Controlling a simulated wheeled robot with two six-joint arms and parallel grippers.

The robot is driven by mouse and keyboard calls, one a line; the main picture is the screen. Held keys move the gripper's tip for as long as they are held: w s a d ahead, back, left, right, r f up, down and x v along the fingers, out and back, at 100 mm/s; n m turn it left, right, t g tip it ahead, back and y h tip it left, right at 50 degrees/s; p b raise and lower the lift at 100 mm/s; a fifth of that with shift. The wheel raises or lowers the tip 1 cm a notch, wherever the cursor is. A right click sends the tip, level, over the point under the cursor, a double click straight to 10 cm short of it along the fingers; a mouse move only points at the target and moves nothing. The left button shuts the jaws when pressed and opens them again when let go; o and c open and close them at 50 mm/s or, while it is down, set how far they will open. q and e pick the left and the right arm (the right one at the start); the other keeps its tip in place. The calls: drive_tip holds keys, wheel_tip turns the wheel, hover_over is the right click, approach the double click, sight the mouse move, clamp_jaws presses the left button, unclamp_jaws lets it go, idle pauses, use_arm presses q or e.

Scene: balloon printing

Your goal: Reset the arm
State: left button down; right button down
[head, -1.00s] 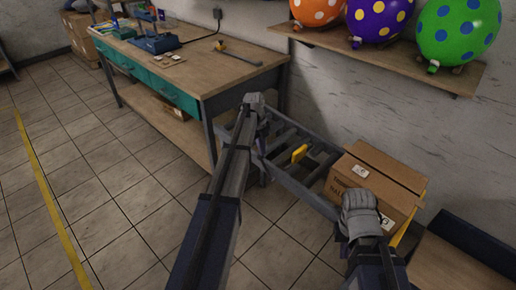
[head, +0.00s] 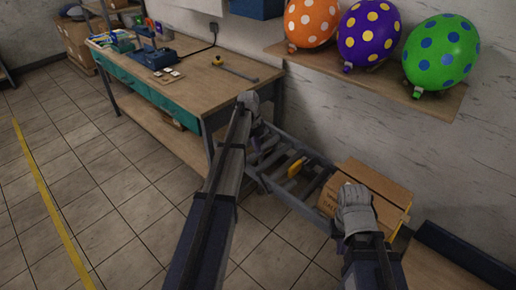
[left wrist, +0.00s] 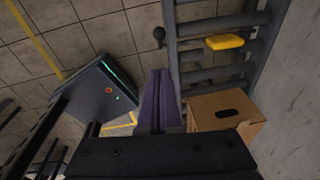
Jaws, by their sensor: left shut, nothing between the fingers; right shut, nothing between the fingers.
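In the head view my left gripper (head: 247,101) is at the end of the arm coming up the middle, in front of the wooden workbench's near right corner. It is shut and holds nothing. In the left wrist view the left gripper (left wrist: 158,100) shows as dark purple fingers closed together over the floor. In the head view my right gripper (head: 354,196) is shut and empty. It overlaps the cardboard box (head: 378,182) in the picture; whether it touches the box cannot be told.
A grey ladder-like rack (head: 282,160) with a yellow piece (head: 296,167) lies between the workbench (head: 190,75) and the box. Orange (head: 311,20), purple (head: 369,28) and green (head: 441,50) dotted balloons sit on a wall shelf (head: 435,98). Open tiled floor lies to the left.

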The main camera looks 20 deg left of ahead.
idle(0.3)
use_arm(q)
drive_tip(key=s+d+n+y, duration=0.2)
drive_tip(key=s+d+n, duration=1.7)
drive_tip(key=s+d, duration=0.7)
drive_tip(key=s, duration=0.3)
drive_tip(key=shift+s+d+g+y, duration=0.3)
drive_tip(key=shift+s+d+y, duration=0.05)
drive_tip(key=shift+y, duration=0.05)
drive_tip(key=shift+f, duration=0.1)
